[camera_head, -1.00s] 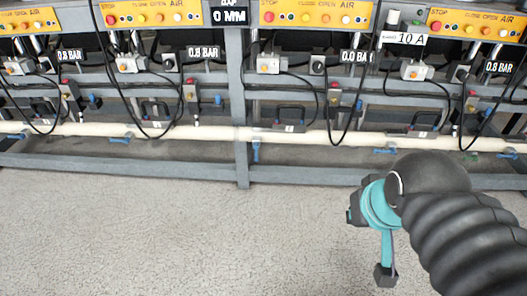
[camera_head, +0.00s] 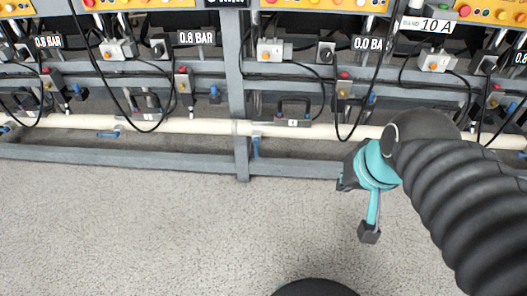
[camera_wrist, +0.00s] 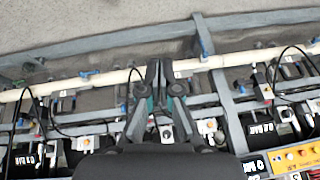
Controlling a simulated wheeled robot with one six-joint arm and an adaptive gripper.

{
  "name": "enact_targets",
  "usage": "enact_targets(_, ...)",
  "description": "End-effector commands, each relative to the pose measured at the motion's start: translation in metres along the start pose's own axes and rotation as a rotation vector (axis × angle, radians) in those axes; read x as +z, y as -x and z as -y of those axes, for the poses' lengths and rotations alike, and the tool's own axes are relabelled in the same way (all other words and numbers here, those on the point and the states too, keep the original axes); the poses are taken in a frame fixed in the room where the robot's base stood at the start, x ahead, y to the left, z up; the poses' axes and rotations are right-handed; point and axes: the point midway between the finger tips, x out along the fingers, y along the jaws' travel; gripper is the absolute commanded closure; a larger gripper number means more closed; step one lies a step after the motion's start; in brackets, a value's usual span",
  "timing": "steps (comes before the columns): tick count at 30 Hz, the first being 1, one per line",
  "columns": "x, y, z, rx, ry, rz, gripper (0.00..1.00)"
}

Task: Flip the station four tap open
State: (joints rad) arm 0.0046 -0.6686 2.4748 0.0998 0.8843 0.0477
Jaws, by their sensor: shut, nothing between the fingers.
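Several blue taps sit along a pale pipe (camera_head: 200,127) low on the rack. One blue tap (camera_head: 256,147) just right of the middle post hangs straight down, across the pipe; it also shows in the wrist view (camera_wrist: 204,48). Another tap (camera_head: 108,133) to the left lies along the pipe. The station numbers are too small to read, so I cannot tell for sure which is four. My gripper (camera_head: 370,235) is in front of the rack, right of the hanging tap and apart from it. In the wrist view my gripper (camera_wrist: 158,66) is shut and empty.
The grey lower rail (camera_head: 100,154) and the middle post (camera_head: 240,165) stand at the rack front. Black cables (camera_head: 345,115) loop down before the stations. The pale floor (camera_head: 150,230) in front is clear.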

Motion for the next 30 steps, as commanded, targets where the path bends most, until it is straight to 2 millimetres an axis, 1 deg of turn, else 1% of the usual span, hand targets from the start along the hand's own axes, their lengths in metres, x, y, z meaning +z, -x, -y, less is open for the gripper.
enact_targets(1, -0.007, -0.009, 0.007, -0.031, -0.058, 0.029, 1.0)
enact_targets(5, -0.028, -0.033, 0.031, -0.126, -0.258, 0.104, 1.0)
enact_targets(9, -0.053, -0.064, 0.053, -0.213, -0.497, 0.188, 1.0)
enact_targets(14, -0.082, -0.103, 0.073, -0.286, -0.784, 0.284, 1.0)
enact_targets(15, -0.089, -0.114, 0.077, -0.3, -0.858, 0.307, 1.0)
enact_targets(17, -0.1, -0.131, 0.082, -0.317, -0.971, 0.343, 1.0)
enact_targets(23, -0.132, -0.195, 0.091, -0.349, -1.357, 0.452, 1.0)
enact_targets(24, -0.137, -0.21, 0.091, -0.35, -1.438, 0.472, 1.0)
enact_targets(26, -0.144, -0.232, 0.09, -0.349, -1.557, 0.5, 1.0)
enact_targets(27, -0.148, -0.246, 0.089, -0.346, -1.637, 0.518, 1.0)
enact_targets(30, -0.155, -0.281, 0.084, -0.334, -1.819, 0.551, 1.0)
